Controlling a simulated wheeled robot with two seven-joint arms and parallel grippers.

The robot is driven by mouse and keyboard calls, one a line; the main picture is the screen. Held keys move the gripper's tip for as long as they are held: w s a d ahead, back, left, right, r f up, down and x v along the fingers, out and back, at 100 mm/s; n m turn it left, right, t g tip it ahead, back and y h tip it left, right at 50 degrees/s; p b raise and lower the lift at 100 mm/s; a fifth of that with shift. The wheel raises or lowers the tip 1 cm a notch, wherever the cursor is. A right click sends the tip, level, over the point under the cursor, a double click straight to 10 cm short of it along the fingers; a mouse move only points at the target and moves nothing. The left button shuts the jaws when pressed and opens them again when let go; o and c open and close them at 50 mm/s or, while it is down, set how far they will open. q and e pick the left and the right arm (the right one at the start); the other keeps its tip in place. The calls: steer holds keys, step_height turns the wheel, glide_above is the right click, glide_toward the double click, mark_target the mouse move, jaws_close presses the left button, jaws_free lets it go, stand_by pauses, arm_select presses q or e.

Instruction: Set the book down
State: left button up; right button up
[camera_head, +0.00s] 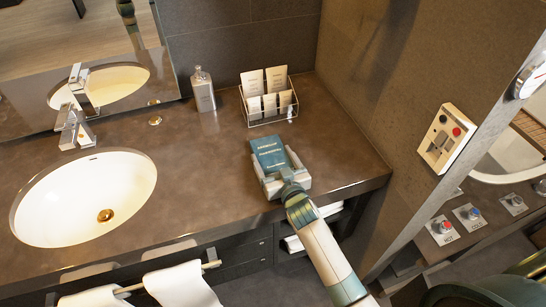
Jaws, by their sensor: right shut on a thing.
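A small blue book (269,152) with pale lettering is between the fingers of my right gripper (279,167). The right gripper is shut on the book at the front right part of the brown vanity counter (200,180). The book looks level, cover up. I cannot tell whether it touches the counter or hangs just above it. The gripper's palm hides the book's near end. My left gripper is not in view.
A wire rack (269,105) with cards and packets stands behind the book, beside a grey bottle (203,90). A white oval sink (85,195) and chrome faucet (73,128) are at left. Towels (182,285) hang below. The counter between sink and book is clear.

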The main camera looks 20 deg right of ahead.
steer(key=o, duration=1.1)
steer(key=shift+o, duration=0.2)
steer(key=shift+r, duration=0.2)
steer(key=shift+s+f, duration=0.1)
steer(key=shift+s, duration=0.45)
steer(key=s, duration=0.3)
steer(key=s+r+b, duration=0.1)
steer(key=s, duration=0.3)
steer(key=s+r+b, duration=0.1)
steer(key=s, duration=0.2)
steer(key=shift+s+d, duration=0.2)
steer(key=shift+s, duration=0.15)
